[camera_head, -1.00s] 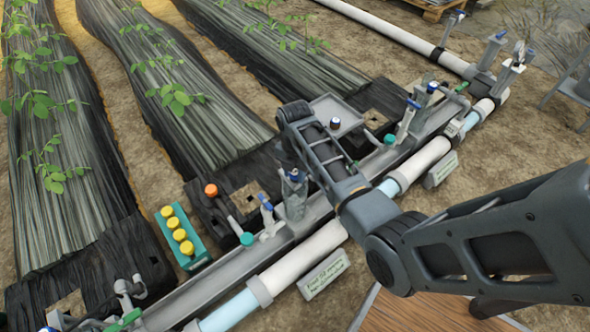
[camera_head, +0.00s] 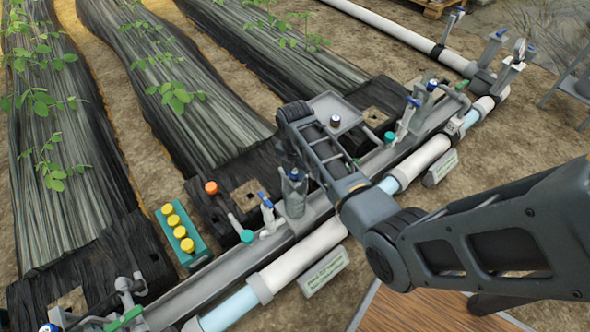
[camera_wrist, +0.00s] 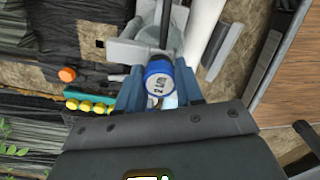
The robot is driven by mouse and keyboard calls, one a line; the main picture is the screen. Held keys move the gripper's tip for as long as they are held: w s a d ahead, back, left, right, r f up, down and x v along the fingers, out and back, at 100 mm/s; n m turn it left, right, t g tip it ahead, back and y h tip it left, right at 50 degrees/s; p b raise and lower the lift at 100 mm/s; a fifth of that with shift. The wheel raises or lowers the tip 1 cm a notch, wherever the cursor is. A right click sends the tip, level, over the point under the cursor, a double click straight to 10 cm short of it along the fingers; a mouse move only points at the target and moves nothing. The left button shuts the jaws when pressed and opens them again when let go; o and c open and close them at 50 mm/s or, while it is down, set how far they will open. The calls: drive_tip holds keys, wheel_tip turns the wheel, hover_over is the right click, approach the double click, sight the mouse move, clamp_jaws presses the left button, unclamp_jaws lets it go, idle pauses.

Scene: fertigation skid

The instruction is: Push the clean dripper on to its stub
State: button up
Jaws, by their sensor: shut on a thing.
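The dripper (camera_wrist: 158,82) shows in the wrist view as a round white face marked with a figure, inside a blue ring. My gripper (camera_wrist: 161,92) is shut on it, one finger at each side. A thin dark rod (camera_wrist: 165,28) runs up from behind the dripper's upper edge, in front of a grey bracket (camera_wrist: 135,50). The stub is not clearly seen, and I cannot tell whether the dripper touches it.
A grey tray (camera_head: 350,107) with a small dark-topped piece (camera_head: 335,121) stands beyond my arm. A green rack (camera_head: 196,250) of yellow-capped bottles and an orange cap (camera_head: 211,188) lie left. A white pipe (camera_head: 300,255) and blue-handled valves (camera_head: 266,205) flank the rail.

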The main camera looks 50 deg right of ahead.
drive_tip(key=shift+f, duration=0.25)
idle(0.4)
drive_tip(key=o, duration=1.1)
wheel_tip(320, 180, up, 9)
drive_tip(key=p, duration=1)
